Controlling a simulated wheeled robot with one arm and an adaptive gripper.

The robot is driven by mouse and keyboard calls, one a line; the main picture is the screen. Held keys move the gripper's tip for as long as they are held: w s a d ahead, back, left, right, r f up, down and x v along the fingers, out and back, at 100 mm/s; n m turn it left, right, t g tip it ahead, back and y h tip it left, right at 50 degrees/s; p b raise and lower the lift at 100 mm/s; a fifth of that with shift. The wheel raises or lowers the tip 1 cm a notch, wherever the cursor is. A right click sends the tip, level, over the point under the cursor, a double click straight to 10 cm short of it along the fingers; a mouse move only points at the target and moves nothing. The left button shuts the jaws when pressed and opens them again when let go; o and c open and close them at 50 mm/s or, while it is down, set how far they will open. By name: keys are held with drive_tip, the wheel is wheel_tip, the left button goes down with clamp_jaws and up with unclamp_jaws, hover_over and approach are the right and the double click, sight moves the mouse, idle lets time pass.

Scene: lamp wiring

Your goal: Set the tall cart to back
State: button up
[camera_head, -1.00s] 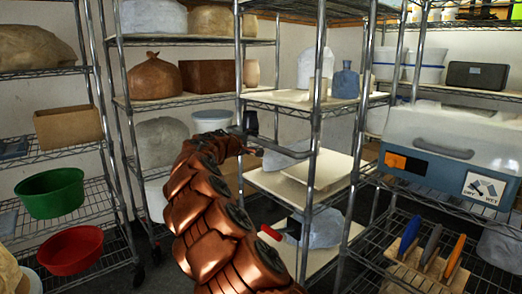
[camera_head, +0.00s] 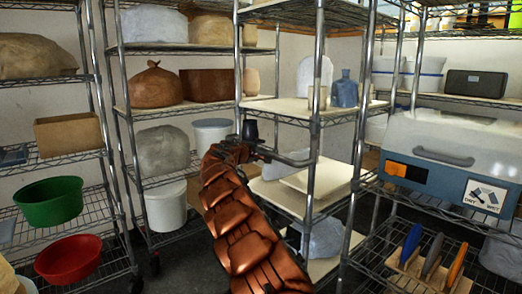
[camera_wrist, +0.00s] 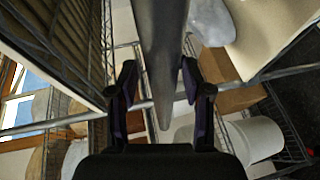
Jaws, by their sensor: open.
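The tall cart is a wire-rack unit with chrome posts (camera_head: 316,130) and pale shelves in the middle of the head view. A grey horizontal bar (camera_head: 287,160) juts from its front post toward my gripper (camera_head: 250,142). My copper arm covers part of the cart's lower left side. In the wrist view my gripper (camera_wrist: 160,85) has its two dark fingers apart. A grey metal bar (camera_wrist: 160,45) runs down between them, with visible gaps on both sides. I cannot tell whether it touches a finger.
Racks stand left and right of the cart. The left rack holds a green bowl (camera_head: 50,200) and a red bowl (camera_head: 69,257). A white bucket (camera_head: 166,205) stands low behind my arm. A blue-grey case (camera_head: 447,160) sits on the right rack. Dark floor shows between racks.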

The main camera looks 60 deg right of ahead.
drive_tip(key=shift+x, duration=0.75)
drive_tip(key=c, duration=0.9)
drive_tip(key=shift+r, duration=0.15)
clamp_jaws()
drive_tip(key=shift+d+r, duration=0.1)
drive_tip(key=shift+r, duration=0.1)
drive_tip(key=o, duration=0.6)
unclamp_jaws()
drive_tip(key=shift+s, duration=0.1)
drive_tip(key=o, duration=0.3)
drive_tip(key=shift+f, duration=0.2)
